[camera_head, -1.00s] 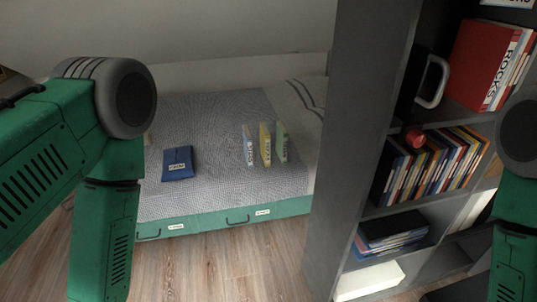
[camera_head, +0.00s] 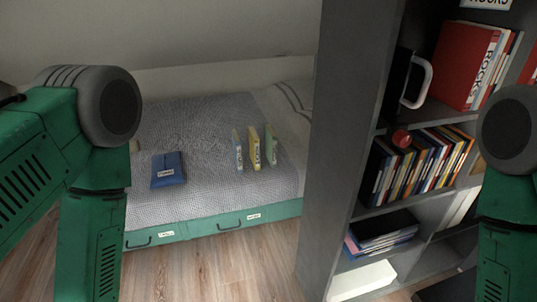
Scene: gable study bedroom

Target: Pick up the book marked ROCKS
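The red book marked ROCKS (camera_head: 466,68) stands upright on the upper shelf of the grey bookcase at the right, its white spine lettered down its length. It is at the left end of a short row of books. My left arm comes in from the left and my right arm from the right edge. Both run down out of the picture, so neither gripper shows. Neither arm is seen touching the book.
A black bookend with a white handle (camera_head: 419,84) stands left of the red book. The shelf below holds several books (camera_head: 421,166) and a red round object (camera_head: 401,139). A bed (camera_head: 205,205) carries a blue pouch (camera_head: 168,170) and three upright books (camera_head: 254,148). Wooden floor (camera_head: 220,265) is clear.

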